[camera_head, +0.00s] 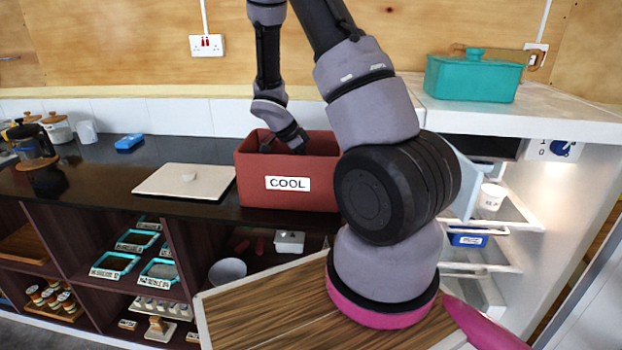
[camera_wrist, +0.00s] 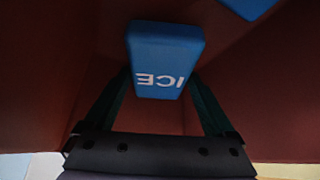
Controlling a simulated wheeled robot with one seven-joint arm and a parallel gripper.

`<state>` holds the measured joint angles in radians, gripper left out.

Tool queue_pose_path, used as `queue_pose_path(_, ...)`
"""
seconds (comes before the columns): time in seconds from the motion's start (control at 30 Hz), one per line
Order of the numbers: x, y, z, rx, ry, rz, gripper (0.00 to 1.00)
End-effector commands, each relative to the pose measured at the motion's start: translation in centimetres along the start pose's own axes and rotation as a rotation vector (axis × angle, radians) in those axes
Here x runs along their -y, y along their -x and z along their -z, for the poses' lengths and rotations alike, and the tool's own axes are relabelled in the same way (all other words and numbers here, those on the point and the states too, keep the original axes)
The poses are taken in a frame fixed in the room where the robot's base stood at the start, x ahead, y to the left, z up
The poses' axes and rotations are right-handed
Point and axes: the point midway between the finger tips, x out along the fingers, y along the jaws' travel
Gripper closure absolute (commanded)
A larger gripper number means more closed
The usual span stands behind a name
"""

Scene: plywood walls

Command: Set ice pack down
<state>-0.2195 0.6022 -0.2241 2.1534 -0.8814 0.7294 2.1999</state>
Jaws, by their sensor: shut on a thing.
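A blue ice pack (camera_wrist: 165,50) marked ICE is between the fingers of my gripper (camera_wrist: 158,85) in the wrist view. The gripper is shut on it. In the head view my gripper (camera_head: 298,146) reaches down into the red box (camera_head: 255,192) labelled COOL, on the dark counter. The box's front wall hides the fingertips and the held pack there. Reddish walls surround the pack in the wrist view. Part of another blue object (camera_wrist: 248,6) shows at the top right of that view. I cannot tell whether the held pack touches the box floor.
A blue block (camera_head: 130,142) lies farther back left on the counter. A teal pot (camera_head: 474,77) stands on the white top at right. An open fridge with a blue container (camera_head: 467,239) is below it.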

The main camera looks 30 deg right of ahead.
Motion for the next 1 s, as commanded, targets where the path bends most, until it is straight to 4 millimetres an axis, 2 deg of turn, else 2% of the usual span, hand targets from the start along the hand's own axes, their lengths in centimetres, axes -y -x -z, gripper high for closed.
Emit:
queue_pose_path(0.2,0.0,-2.7,-1.5,-0.001,0.002,-0.002,0.94)
queue_pose_path(0.3,0.0,-3.3,-1.9,0.0,0.0,0.0,0.94)
queue_pose_path(0.67,0.0,-3.6,-2.1,0.0,0.001,0.0,0.94)
queue_pose_path(0.7,0.0,-3.5,-2.1,0.001,0.001,0.0,0.0)
queue_pose_path(1.0,0.0,-3.3,-1.9,0.002,-0.001,0.001,0.0)
